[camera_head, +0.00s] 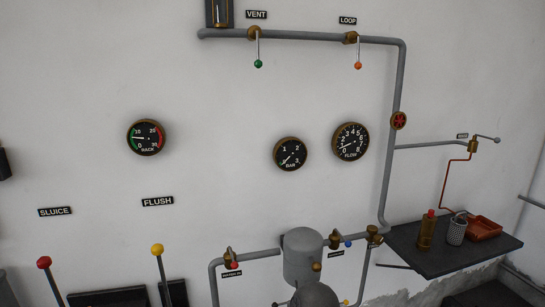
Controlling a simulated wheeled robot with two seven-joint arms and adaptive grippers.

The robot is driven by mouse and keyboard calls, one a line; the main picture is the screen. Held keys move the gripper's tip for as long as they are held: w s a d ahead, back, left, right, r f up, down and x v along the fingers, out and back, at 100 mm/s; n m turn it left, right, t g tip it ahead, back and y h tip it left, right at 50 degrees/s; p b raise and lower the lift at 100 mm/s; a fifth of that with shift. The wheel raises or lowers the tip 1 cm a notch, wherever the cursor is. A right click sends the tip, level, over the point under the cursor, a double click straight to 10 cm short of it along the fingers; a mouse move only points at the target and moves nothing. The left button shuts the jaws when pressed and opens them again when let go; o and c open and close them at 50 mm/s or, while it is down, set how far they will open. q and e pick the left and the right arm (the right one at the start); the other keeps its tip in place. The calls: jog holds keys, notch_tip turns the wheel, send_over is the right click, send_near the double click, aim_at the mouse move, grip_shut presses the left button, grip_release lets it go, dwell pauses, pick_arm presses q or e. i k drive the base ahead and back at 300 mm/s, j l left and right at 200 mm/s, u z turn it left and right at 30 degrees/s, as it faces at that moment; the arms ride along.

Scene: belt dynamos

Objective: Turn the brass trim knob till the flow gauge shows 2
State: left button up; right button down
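The flow gauge (350,141) is a round black dial with a brass rim on the white wall, right of centre. Its pale needle points to the lower left, at the low end of the scale; the exact reading is too small to tell. A brass fitting (373,236) sits on the pipe at the left end of the dark shelf. Another small brass round part (317,267) shows at the grey tank. I cannot tell which brass part is the trim knob. Neither of my grippers is in view.
A bar gauge (290,154) and a rack gauge (148,137) hang to the left. A red handwheel (398,121) is on the upright pipe. The grey tank (303,256) stands low in front.

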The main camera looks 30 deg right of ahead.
aim_at(378, 240)
jog(key=z, duration=1.75)
